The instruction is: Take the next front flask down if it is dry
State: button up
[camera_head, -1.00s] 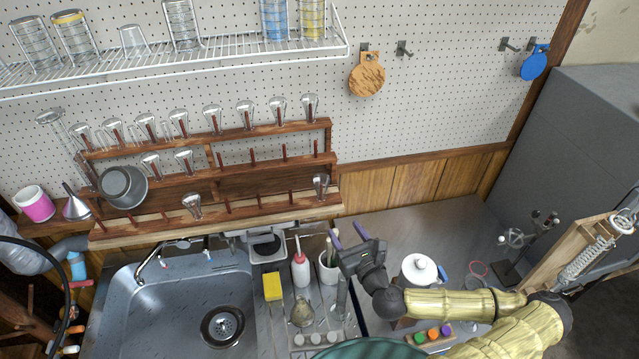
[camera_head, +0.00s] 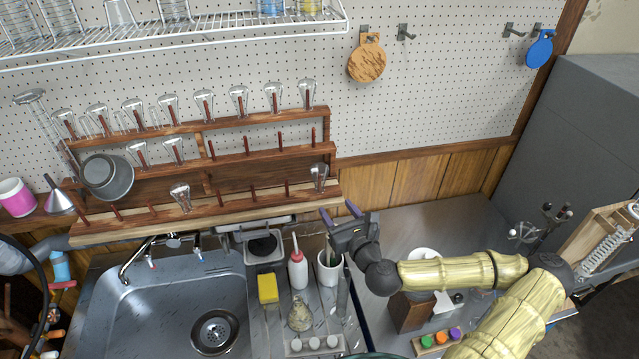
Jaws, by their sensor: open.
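A wooden peg rack (camera_head: 235,197) with three stepped rows stands behind the sink. On its front row, one clear upside-down flask (camera_head: 319,176) sits on a peg at the right end and another flask (camera_head: 180,197) sits left of the middle. Whether either is wet or dry is too small to tell. The middle row has two flasks at its left, and the back row holds several. My gripper (camera_head: 338,211) is open and empty, with its purple fingers just below and right of the right-end front flask, apart from it in the picture.
A white shelf (camera_head: 200,40) with glassware hangs above the rack. A sink (camera_head: 165,310) lies below it. A squeeze bottle (camera_head: 297,265), a brush cup (camera_head: 329,268) and a yellow sponge (camera_head: 267,288) stand near my gripper. The steel counter (camera_head: 450,225) behind my arm has free room.

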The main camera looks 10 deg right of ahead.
aim_at(322, 186)
jog(key=x, duration=0.7)
jog(key=shift+r, duration=0.15)
jog(key=shift+w+d, duration=0.1)
jog(key=shift+w, duration=0.05)
jog(key=shift+w, duration=0.3)
jog(key=p+x, duration=0.2)
jog(key=x, duration=0.2)
jog(key=shift+w, duration=0.35)
